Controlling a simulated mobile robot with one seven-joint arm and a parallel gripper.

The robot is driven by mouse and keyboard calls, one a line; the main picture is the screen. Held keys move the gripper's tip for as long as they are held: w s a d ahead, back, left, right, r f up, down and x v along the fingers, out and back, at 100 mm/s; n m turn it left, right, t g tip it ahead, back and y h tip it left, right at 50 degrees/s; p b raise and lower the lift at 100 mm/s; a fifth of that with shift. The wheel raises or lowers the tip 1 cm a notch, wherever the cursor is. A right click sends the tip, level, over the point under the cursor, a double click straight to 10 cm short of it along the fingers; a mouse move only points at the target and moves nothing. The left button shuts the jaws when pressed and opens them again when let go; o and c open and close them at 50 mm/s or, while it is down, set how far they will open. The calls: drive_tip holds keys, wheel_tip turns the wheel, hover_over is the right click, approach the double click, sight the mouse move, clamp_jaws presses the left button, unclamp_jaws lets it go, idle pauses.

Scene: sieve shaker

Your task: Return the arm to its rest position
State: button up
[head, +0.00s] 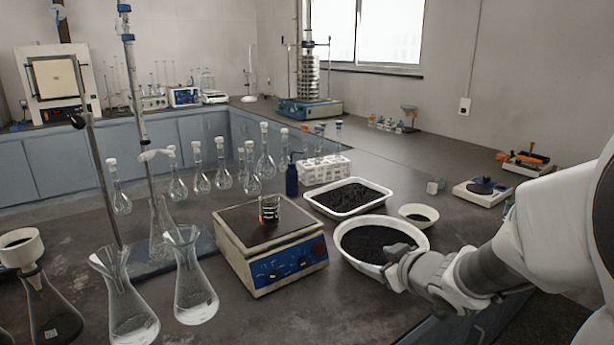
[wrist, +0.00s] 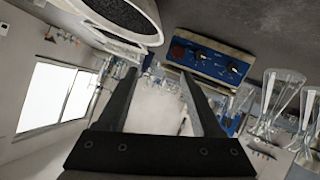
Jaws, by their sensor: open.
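My arm (head: 470,273) reaches in from the right edge in the head view. My gripper (head: 396,270) is in front of the white round bowl of black granules (head: 425,245), close to its rim; I cannot tell whether it touches. In the wrist view my gripper (wrist: 160,73) shows two dark fingers spread apart with nothing between them. The wrist view is tilted, with the bowl (wrist: 152,38) at the top left beyond the fingers. The sieve shaker (head: 309,108) with its stack of sieves stands on the far bench.
A hotplate (head: 268,265) with a small beaker (head: 269,209) stands left of the bowl. A white tray of black granules (head: 372,206) and a small dish (head: 418,207) are behind it. Glass flasks (head: 195,290) crowd the left. A balance (head: 484,198) is at the right. The bench between has some bare room.

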drive_tip(key=s+d+r+m+g+h, duration=0.1)
drive_tip(key=s+d+r+m+h, duration=0.3)
drive_tip(key=s+r+h, duration=0.15)
drive_tip(key=s+a+m+g+y, duration=0.1)
drive_tip(key=s+a+m+g, duration=0.15)
drive_tip(key=s, duration=0.75)
drive_tip(key=s+a+m+g+y, duration=0.1)
drive_tip(key=s+a+g+y, duration=0.2)
drive_tip(key=s, duration=0.8)
wheel_tip(320, 180, up, 14)
drive_tip(key=h+p, duration=0.1)
drive_tip(key=p, duration=1.3)
drive_tip(key=shift+w+f+h, duration=0.2)
drive_tip(key=shift+w+h, duration=0.15)
drive_tip(key=shift+w, duration=0.1)
drive_tip(key=shift+a+n, duration=0.1)
drive_tip(key=shift+n, duration=0.15)
